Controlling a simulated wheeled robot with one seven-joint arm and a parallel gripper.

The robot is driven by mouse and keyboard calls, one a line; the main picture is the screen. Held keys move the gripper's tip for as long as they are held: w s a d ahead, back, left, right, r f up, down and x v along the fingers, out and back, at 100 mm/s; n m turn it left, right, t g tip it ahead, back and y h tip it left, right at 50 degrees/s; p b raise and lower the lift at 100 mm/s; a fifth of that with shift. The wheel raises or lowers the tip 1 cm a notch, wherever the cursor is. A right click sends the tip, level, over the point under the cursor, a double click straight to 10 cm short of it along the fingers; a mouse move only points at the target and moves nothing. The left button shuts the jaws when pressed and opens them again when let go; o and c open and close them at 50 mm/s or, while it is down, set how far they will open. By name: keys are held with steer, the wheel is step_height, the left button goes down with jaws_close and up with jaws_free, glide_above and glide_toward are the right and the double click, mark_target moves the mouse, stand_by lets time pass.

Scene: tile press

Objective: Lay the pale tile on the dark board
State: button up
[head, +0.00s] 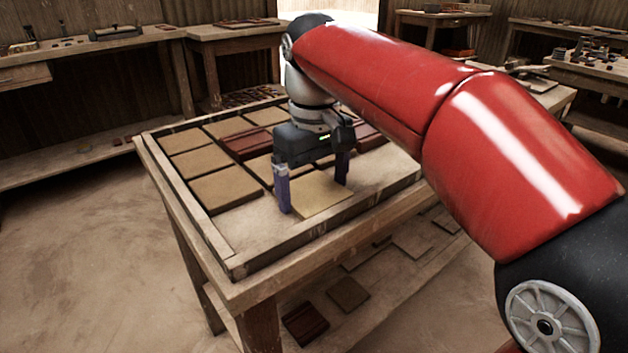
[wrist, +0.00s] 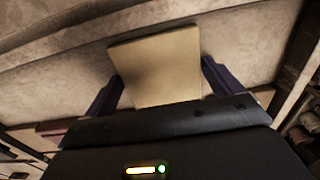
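The pale tile (head: 318,195) is a flat, light yellowish square at the front part of the tray on the table. It also shows in the wrist view (wrist: 158,68). My gripper (head: 314,196) points down over it, with one finger against each of two opposite edges. In the wrist view the tile fills the gap between the fingers (wrist: 160,72), so my gripper looks shut on it. Whether the tile touches the tray floor or is slightly raised is hard to tell. I cannot make out for certain which thing is the dark board.
The wooden tray (head: 285,257) has raised rims. Several tan tiles (head: 226,188) and a dark red tile (head: 248,146) lie left of and behind my gripper. Loose tiles lie on the shelf below (head: 348,293). A bench (head: 75,57) stands at the back left.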

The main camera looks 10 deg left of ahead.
mark_target(318, 192)
steer(key=shift+o, duration=0.6)
steer(key=shift+f, duration=0.1)
steer(key=shift+f+b, duration=0.15)
steer(key=shift+b, duration=0.5)
steer(key=r+p, duration=0.1)
steer(key=r, duration=0.1)
steer(key=r+p, duration=0.1)
steer(key=r, duration=0.5)
steer(key=shift+d+r+p, duration=0.15)
steer(key=shift+d+p, duration=0.15)
steer(key=shift+p, duration=0.1)
steer(key=s+d+f+m+t, duration=0.2)
steer(key=s+d+f+m, duration=0.3)
steer(key=d, duration=0.7)
steer(key=s+d+f+m+t, duration=0.3)
steer(key=s+d+f+m, duration=0.2)
steer(key=s+d+f, duration=0.4)
steer(key=d+f, duration=0.3)
steer(key=f, duration=0.1)
steer(key=shift+d+f+t, duration=0.3)
steer(key=shift+f, duration=0.05)
